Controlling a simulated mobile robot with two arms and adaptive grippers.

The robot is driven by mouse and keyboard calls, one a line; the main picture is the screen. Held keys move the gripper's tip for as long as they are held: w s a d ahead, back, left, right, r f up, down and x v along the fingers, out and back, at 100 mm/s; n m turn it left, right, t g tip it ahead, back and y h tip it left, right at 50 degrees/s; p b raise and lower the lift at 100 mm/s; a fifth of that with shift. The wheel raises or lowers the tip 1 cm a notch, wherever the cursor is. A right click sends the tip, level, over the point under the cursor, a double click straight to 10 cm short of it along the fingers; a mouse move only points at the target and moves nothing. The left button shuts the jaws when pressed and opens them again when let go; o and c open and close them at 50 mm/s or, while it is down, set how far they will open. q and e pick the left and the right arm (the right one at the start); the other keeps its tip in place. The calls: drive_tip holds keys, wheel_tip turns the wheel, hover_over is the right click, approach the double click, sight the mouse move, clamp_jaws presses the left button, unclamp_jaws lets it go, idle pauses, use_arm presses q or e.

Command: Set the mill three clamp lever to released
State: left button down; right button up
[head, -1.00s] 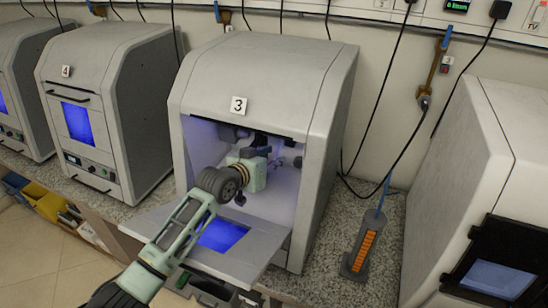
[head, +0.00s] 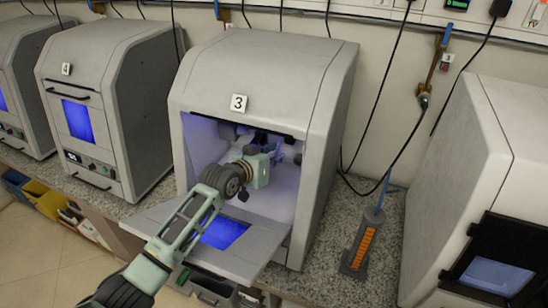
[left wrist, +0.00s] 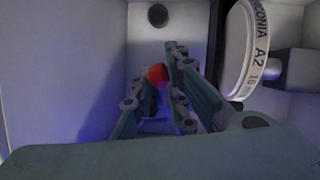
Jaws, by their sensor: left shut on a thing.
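Mill three (head: 255,85), a grey box with a "3" label, stands with its front door (head: 240,250) folded down. My left arm reaches over this door into the lit chamber. My left gripper (head: 277,158) is inside, its fingers hard to make out in the head view. In the left wrist view, the two fingers (left wrist: 158,90) close around a red knob (left wrist: 157,75), seemingly the clamp lever's end; the lever's shaft is hidden. A white disc (left wrist: 236,50) marked "ZIRCONIA A2 10" stands on edge right of the fingers. My right gripper is out of view.
The chamber walls (left wrist: 60,80) are close around the gripper, with a dark round port (left wrist: 157,15) at the back. Mill four (head: 105,100) stands to the left. An orange-slotted holder (head: 362,248) and another grey machine (head: 455,180) stand to the right.

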use_arm(q)
drive_tip(key=shift+a, duration=0.1)
drive_tip(key=shift+r+g+p, duration=0.3)
drive_tip(key=shift+r+p, duration=0.25)
drive_tip(key=shift+p, duration=0.25)
drive_tip(key=shift+s+a+g, duration=0.1)
drive_tip(key=shift+g, duration=0.2)
drive_tip(key=shift+f, duration=0.1)
drive_tip(key=c, duration=1.8)
unclamp_jaws()
drive_tip(key=shift+a, duration=0.1)
drive_tip(key=shift+c, duration=0.2)
drive_tip(key=shift+s, duration=0.1)
drive_tip(key=v, duration=1.2)
